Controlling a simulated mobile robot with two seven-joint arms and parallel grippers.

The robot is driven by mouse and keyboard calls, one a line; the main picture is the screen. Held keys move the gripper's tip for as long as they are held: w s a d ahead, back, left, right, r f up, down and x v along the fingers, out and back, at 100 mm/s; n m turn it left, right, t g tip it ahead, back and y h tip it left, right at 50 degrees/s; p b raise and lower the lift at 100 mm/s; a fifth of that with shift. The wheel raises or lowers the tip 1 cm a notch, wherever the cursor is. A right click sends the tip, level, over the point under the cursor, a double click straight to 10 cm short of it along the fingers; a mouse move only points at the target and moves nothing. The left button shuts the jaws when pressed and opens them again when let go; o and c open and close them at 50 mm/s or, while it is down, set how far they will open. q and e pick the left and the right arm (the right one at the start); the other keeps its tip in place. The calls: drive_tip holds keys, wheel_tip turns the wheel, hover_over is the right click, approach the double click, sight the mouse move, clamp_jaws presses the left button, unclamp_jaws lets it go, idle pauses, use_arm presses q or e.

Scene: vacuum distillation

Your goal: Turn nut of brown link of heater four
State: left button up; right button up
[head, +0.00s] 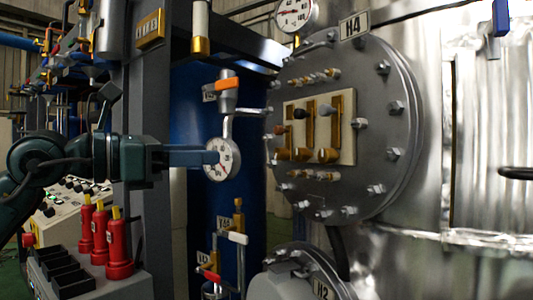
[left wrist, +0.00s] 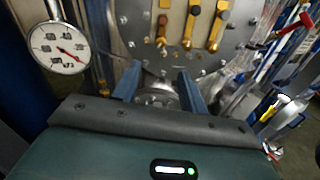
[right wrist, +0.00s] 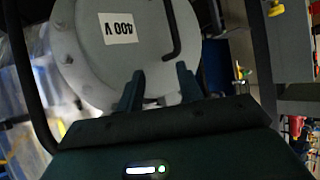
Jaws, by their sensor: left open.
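Heater four is the round grey flange (head: 375,160) with an H4 plate (head: 354,25) above it. Its cream panel (head: 346,150) carries upright brass links (head: 337,122) with nuts. The links also show at the top of the left wrist view (left wrist: 191,28). My left gripper (head: 208,157) is open and empty, left of the panel and apart from it, pointing right.
A pressure gauge (head: 222,160) is right by my left fingers, with an orange-handled valve (head: 227,84) above it. Studs ring the flange. Heater H2 (head: 300,280) lies below. A dark post (head: 140,80) rises behind my left arm.

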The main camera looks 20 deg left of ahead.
sight(276, 153)
use_arm(q)
drive_tip(key=p+x, duration=0.4)
drive_tip(key=x, duration=0.7)
drive_tip(key=shift+w+d+r, duration=0.1)
drive_tip(key=shift+w+d, duration=0.2)
drive_tip(key=shift+w+d+p, duration=0.3)
drive_tip(key=shift+w+d, duration=0.05)
drive_tip(key=shift+w, duration=0.1)
use_arm(e)
drive_tip(key=shift+s+d+r+m+g+h, duration=0.15)
drive_tip(key=shift+d+r+h, duration=0.1)
drive_tip(key=shift+d, duration=0.25)
drive_tip(key=shift+s+d+r+m+g+h, duration=0.15)
drive_tip(key=shift+d+h, duration=0.1)
drive_tip(key=shift+d, duration=0.2)
use_arm(q)
drive_tip(key=shift+c, duration=0.5)
drive_tip(key=c, duration=0.6)
clamp_jaws()
use_arm(e)
drive_tip(key=shift+s+a, duration=0.1)
drive_tip(key=shift+a, duration=0.05)
